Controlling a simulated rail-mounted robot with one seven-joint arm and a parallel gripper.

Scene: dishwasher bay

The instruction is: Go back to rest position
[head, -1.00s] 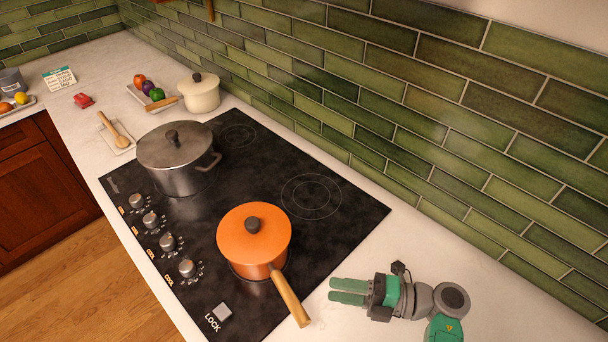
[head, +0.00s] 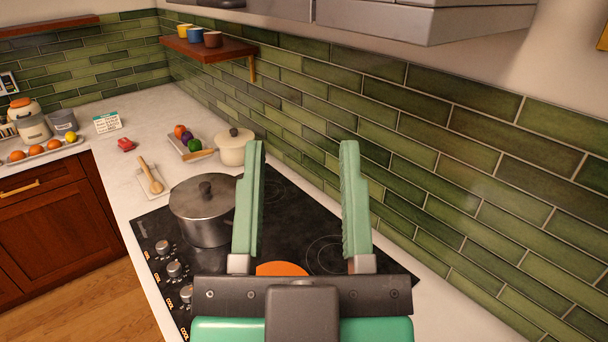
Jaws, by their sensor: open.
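My gripper (head: 302,150) is large in the head view, its two green fingers spread wide and pointing up. It is open and nothing is between the fingers. It appears in front of the black cooktop (head: 290,200). The orange pan (head: 282,269) is mostly hidden behind my gripper; only part of its orange top shows. A grey lidded pot (head: 203,210) stands on the cooktop to the left of the fingers.
A cream pot (head: 235,148), a tray of vegetables (head: 176,146) and a spoon rest (head: 147,186) sit on the counter behind. A shelf with cups (head: 209,48) and a grey overhead unit (head: 430,22) hang above. Green tiles line the wall on the right.

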